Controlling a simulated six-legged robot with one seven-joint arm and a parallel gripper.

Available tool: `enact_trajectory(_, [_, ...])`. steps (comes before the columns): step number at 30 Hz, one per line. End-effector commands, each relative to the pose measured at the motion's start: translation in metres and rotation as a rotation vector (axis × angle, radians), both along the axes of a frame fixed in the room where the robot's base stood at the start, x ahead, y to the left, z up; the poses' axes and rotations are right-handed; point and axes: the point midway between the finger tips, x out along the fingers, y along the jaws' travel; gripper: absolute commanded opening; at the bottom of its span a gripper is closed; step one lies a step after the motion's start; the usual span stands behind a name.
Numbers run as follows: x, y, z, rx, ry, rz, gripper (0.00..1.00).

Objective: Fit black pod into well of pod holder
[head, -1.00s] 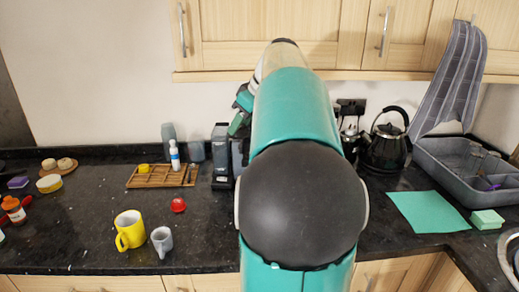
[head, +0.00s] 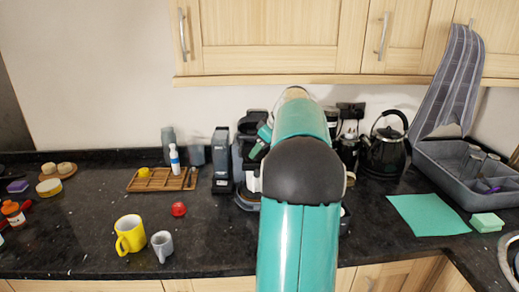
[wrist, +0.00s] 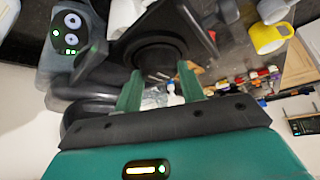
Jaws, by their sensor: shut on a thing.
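My gripper (wrist: 160,68) shows in the wrist view with its two green fingers either side of a dark round shape. It is shut on the black pod (wrist: 160,57), whose outline merges with black parts around it. A black ring-like part with an arm, seemingly the pod holder (wrist: 198,30), lies just beyond the fingertips. I cannot tell whether the pod touches the well. In the head view my arm hides the gripper tip, pod and holder, in front of the dark coffee machine (head: 237,165).
A grey panel with round buttons (wrist: 70,28) is close to the gripper in the wrist view. A yellow mug (head: 130,234), grey cup (head: 162,245) and red piece (head: 179,209) stand on the counter. A wooden tray (head: 150,184) lies left; a kettle (head: 385,150) stands right.

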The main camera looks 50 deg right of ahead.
Motion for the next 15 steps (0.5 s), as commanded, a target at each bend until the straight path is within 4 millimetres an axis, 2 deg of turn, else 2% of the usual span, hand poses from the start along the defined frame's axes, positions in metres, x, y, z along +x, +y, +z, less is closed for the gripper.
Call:
enact_trajectory(11, [-0.0002, -0.0001, -0.0048, 0.0, 0.0, -0.001, 0.18])
enact_trajectory(12, [-0.0002, -0.0001, -0.0043, -0.001, 0.0, -0.001, 0.47])
enact_trajectory(14, [-0.0003, -0.0001, -0.0042, -0.001, 0.0, -0.001, 0.59])
enact_trajectory(15, [-0.0003, -0.0001, -0.0042, 0.0, 0.0, -0.001, 0.61])
